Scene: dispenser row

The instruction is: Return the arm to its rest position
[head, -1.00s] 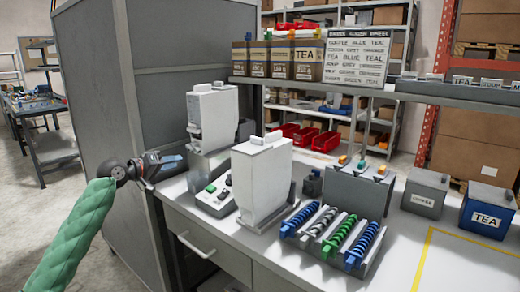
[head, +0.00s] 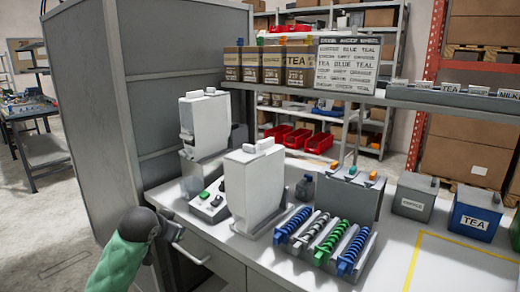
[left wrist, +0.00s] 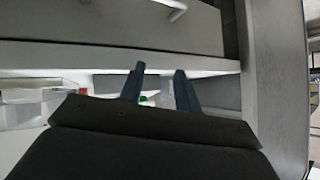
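My left arm, in a green sleeve, comes in at the lower left of the head view. Its dark wrist (head: 142,226) is beside the front edge of the counter, near a drawer handle (head: 192,246). The fingers are hidden there. In the left wrist view, my left gripper (left wrist: 158,78) shows two blue fingers standing apart with nothing held between them. A grey-white counter edge and a drawer front (left wrist: 110,22) lie beyond the fingertips. My right gripper is in neither view.
The counter (head: 395,250) holds white dispensers (head: 256,190), a rack of coloured coils (head: 325,240), a grey canister (head: 414,196) and a blue TEA canister (head: 474,216). A tall grey cabinet (head: 100,120) stands at left. Open floor (head: 50,230) lies left of it.

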